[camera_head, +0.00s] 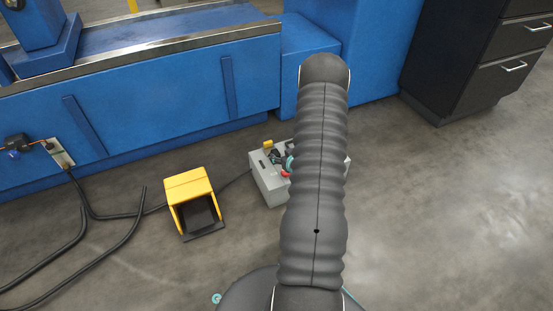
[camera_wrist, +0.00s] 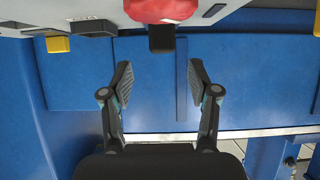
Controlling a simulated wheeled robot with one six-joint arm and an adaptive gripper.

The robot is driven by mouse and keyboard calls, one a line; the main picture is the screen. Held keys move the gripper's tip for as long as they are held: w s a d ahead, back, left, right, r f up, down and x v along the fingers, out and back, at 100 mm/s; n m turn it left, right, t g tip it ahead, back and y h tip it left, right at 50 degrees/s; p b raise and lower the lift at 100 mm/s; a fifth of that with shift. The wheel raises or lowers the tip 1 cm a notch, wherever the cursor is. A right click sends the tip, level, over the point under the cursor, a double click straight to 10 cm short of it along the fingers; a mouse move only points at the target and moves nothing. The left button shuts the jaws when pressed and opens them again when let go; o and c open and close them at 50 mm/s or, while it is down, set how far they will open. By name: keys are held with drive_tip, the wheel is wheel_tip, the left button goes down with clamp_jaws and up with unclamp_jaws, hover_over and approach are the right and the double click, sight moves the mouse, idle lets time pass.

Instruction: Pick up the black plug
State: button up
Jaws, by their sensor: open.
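My gripper (camera_wrist: 160,72) is open and empty in the wrist view, its two fingers spread apart. Just beyond the fingertips a black block (camera_wrist: 162,39), which may be the black plug, sticks out under a red knob (camera_wrist: 160,10) on a grey box (camera_wrist: 225,10). A wider black piece (camera_wrist: 92,28) sits on the box to its left. In the head view the grey box (camera_head: 268,186) stands on the floor, partly hidden by my arm, with part of my gripper over it. Neither black piece is clear there.
A yellow housing (camera_head: 190,191) stands on the floor left of the box. Black cables (camera_head: 112,248) lie further left, near a wall outlet (camera_head: 60,153). A blue machine (camera_head: 150,110) runs behind, and a dark drawer cabinet (camera_head: 465,65) stands right. Floor at right is clear.

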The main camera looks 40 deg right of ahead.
sight(276, 153)
drive_tip(key=shift+x, duration=2.3)
drive_tip(key=shift+a+f, duration=0.1)
drive_tip(key=shift+a, duration=0.05)
clamp_jaws()
